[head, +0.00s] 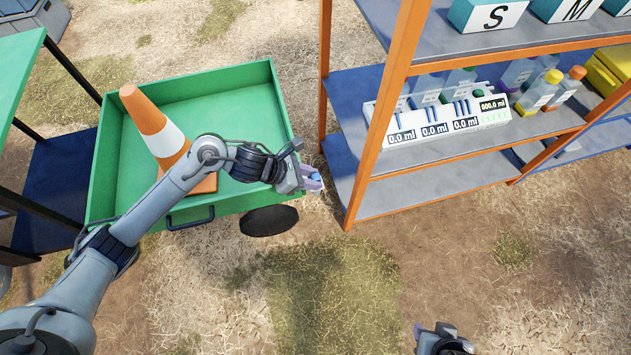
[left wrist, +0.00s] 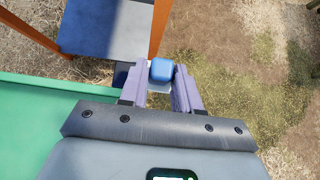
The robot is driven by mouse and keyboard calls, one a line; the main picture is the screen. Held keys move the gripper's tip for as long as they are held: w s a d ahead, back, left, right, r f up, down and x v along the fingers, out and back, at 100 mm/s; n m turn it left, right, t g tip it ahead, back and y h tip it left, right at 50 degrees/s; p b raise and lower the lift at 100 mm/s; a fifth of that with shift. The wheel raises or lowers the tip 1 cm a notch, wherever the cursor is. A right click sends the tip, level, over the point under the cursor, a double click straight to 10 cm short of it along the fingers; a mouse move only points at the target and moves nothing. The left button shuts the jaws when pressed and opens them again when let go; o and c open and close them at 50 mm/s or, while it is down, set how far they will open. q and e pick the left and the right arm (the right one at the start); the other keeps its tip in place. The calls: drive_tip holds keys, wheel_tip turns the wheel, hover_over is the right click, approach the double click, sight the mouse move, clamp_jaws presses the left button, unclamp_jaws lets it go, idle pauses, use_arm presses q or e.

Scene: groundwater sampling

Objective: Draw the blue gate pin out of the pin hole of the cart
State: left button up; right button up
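The blue gate pin (left wrist: 161,70) shows as a small rounded blue block between the fingertips of my left gripper (left wrist: 161,78) in the left wrist view. Both fingers appear to touch its sides. In the head view my left gripper (head: 314,180) is just off the right side of the green cart (head: 240,110), with a bit of blue between its fingers. A pale patch shows below the pin's head. The pin hole is hidden, so I cannot tell how deep the pin sits. Part of my right gripper (head: 440,340) shows at the bottom edge; its fingers are unclear.
An orange traffic cone (head: 155,125) stands in the cart. An orange-posted shelf (head: 430,165) close to the right of my left gripper holds a white rack (head: 440,115), bottles and lettered boxes. The grassy ground in front is clear.

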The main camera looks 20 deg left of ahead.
use_arm(q)
drive_tip(key=c, duration=0.5)
drive_tip(key=shift+r, duration=0.1)
drive_tip(key=shift+r, duration=0.1)
wheel_tip(320, 180, up, 8)
drive_tip(key=p, duration=0.6)
idle(0.8)
drive_tip(key=shift+r, duration=0.15)
idle(0.4)
